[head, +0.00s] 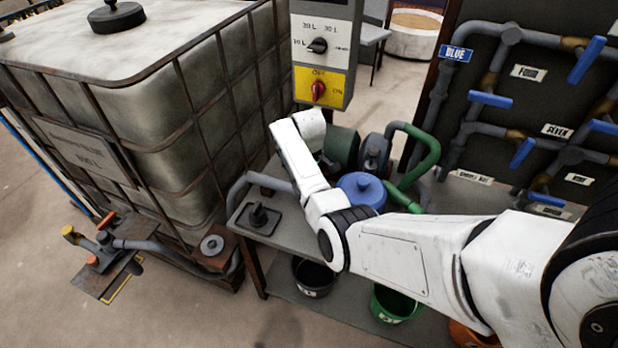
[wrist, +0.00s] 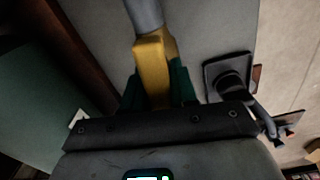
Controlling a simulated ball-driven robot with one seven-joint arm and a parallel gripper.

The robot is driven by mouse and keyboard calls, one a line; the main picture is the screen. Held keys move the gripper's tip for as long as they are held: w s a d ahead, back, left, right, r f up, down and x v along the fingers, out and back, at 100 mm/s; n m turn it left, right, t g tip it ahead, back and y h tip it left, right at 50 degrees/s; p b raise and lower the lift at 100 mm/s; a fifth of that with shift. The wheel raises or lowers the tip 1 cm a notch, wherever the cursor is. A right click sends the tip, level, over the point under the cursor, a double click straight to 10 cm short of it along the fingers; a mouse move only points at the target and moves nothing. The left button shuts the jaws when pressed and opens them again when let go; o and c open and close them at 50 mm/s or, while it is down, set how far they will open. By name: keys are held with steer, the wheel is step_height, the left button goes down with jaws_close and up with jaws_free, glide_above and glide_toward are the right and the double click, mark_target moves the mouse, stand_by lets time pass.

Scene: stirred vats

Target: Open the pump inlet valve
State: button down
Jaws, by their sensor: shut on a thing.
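In the wrist view my gripper (wrist: 156,90) has its dark green fingers on both sides of a yellow piece (wrist: 154,58), shut on it. The yellow piece joins a grey pipe (wrist: 146,14) and looks like the pump inlet valve; its handle cannot be made out. In the head view a grey inlet pipe (head: 262,182) runs along the bench and passes behind my arm. The pump (head: 375,158) and its green motor (head: 343,146) stand beyond my arm. My arm hides the valve and the gripper in the head view.
A black square-based fitting (head: 258,218) sits on the bench (head: 238,208), left of my arm. A blue-lidded pot (head: 360,190) stands close to my arm. A control box (head: 324,50) rises behind. A caged tank (head: 165,125) is left; a blue-handled valve panel (head: 525,100) is right.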

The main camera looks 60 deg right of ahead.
steer(key=shift+w+r+n, duration=0.1)
steer(key=shift+r+n, duration=0.05)
steer(key=shift+n, duration=0.55)
steer(key=c, duration=1)
jaws_free()
step_height(320, 180, up, 11)
steer(key=shift+f, duration=0.2)
